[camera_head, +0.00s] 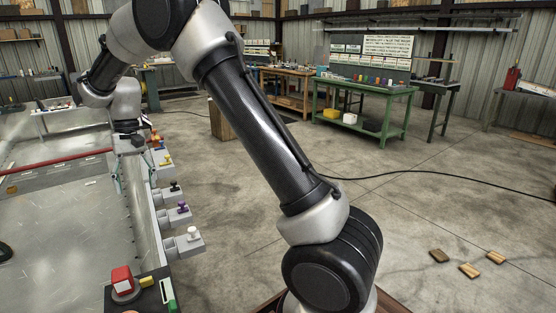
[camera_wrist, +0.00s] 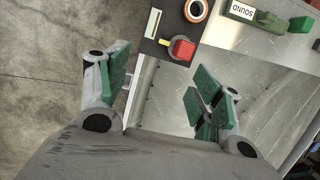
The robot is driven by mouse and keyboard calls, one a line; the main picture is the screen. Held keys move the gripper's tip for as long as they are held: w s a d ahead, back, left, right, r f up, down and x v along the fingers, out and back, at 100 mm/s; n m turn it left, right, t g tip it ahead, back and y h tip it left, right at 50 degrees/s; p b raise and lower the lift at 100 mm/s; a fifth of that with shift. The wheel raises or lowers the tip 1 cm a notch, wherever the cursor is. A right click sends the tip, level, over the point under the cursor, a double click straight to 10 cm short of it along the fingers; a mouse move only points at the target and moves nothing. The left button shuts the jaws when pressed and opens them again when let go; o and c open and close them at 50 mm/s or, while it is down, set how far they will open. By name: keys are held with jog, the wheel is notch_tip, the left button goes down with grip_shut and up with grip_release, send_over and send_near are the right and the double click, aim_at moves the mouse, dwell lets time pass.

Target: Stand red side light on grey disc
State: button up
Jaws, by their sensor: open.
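The red side light (camera_head: 122,278) stands upright on a dark mat at the lower left of the head view. A grey disc (camera_head: 126,295) shows under it, and the light appears to rest on it. In the wrist view the red light (camera_wrist: 183,48) lies beyond the fingertips, near the top centre; the disc is mostly hidden there. My gripper (camera_head: 133,172) is open and empty, well apart from the light, over the hull edge in the head view. Its green-padded fingers spread wide in the wrist view (camera_wrist: 158,88).
Grey brackets with coloured knobs (camera_head: 182,243) line the hull wall.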

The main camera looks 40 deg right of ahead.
jog(key=s+d+r+t, duration=0.3)
jog(key=s+d+r, duration=1.1)
jog(key=d, duration=0.2)
jog(key=s+d+t, duration=0.1)
jog(key=s+d, duration=0.2)
jog(key=s, duration=0.3)
jog(key=s+d+f+t, duration=0.1)
jog(key=s+d, duration=0.2)
jog(key=s, duration=0.4)
jog(key=s+d+f+n+t+h, duration=0.1)
jog(key=s+d, duration=0.2)
jog(key=s, duration=0.3)
jog(key=shift+s+d+t, duration=0.3)
jog(key=shift+t, duration=0.1)
